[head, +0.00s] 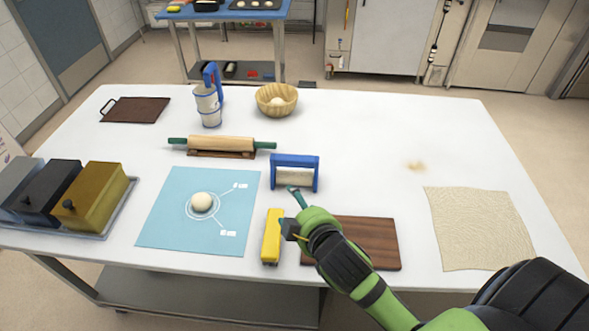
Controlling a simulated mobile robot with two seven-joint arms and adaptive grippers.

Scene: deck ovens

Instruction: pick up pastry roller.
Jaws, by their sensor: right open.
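A small roller with a blue frame and a cream cylinder, which I take as the pastry roller (294,175), stands on the white table near the middle. My right gripper (291,211) comes in from the lower right. It is open, just in front of the blue frame. A short teal piece shows between the gripper and the roller; I cannot tell whether it is a finger or a handle. I cannot tell whether the gripper touches the roller. My left gripper is out of view.
A yellow block-like tool (271,237) and a brown board (367,241) lie close by my right gripper. A blue mat (168,211) with a dough ball (202,202) is left. A wooden rolling pin (220,144) lies behind. The table's right middle is mostly clear.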

